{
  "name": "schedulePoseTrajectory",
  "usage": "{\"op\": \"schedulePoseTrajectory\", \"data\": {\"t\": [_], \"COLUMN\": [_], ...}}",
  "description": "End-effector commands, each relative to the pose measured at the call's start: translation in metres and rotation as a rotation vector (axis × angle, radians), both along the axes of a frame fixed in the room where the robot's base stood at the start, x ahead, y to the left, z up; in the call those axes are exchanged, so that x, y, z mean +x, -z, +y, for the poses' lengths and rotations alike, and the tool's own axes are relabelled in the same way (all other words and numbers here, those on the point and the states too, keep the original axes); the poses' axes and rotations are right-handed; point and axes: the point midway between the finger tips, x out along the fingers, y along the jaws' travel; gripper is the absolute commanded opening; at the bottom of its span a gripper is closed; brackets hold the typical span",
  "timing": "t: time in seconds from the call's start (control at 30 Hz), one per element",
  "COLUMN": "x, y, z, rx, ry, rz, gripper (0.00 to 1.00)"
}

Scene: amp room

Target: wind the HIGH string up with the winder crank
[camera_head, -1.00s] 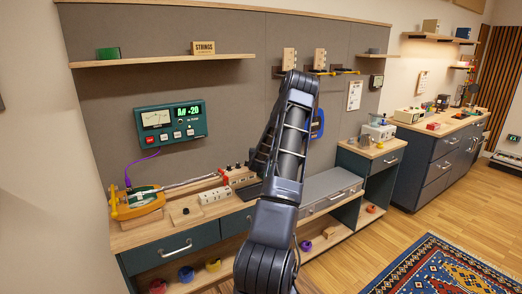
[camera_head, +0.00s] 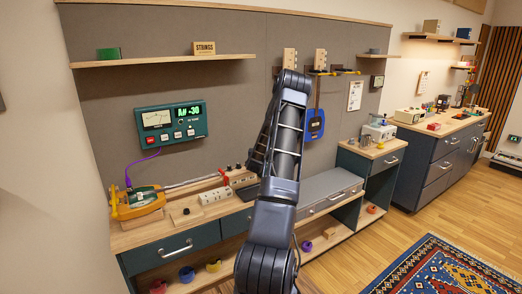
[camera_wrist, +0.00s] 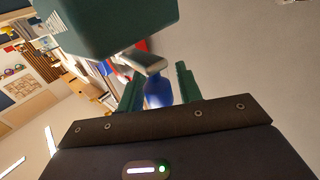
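The stringed instrument (camera_head: 140,201), yellow and green, lies at the left end of the bench. Its strings run right toward a red part (camera_head: 224,176). The green tuner (camera_head: 171,124) on the wall reads about A# -30. My gripper is hidden behind my arm in the head view. In the wrist view, the green fingers of my gripper (camera_wrist: 158,88) stand on both sides of a blue knob (camera_wrist: 157,94) and appear closed on it. A grey crank arm (camera_wrist: 143,62) lies just beyond the knob, beside a large green housing (camera_wrist: 105,25). String labels are unreadable.
A white socket block (camera_head: 214,196) lies on the bench. A shelf (camera_head: 165,61) holds a STRINGS box (camera_head: 204,48). A patterned rug (camera_head: 440,268) lies on the floor.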

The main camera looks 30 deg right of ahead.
Motion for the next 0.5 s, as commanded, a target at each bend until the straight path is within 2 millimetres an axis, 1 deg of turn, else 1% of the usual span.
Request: {"op": "schedulePoseTrajectory", "data": {"t": [0.33, 0.5], "x": [-0.001, -0.011], "y": [0.0, 0.0], "z": [0.001, 0.01], "rx": [0.0, 0.0], "ry": [0.0, -0.001], "rz": [0.0, 0.003], "gripper": [0.43, 0.43]}}
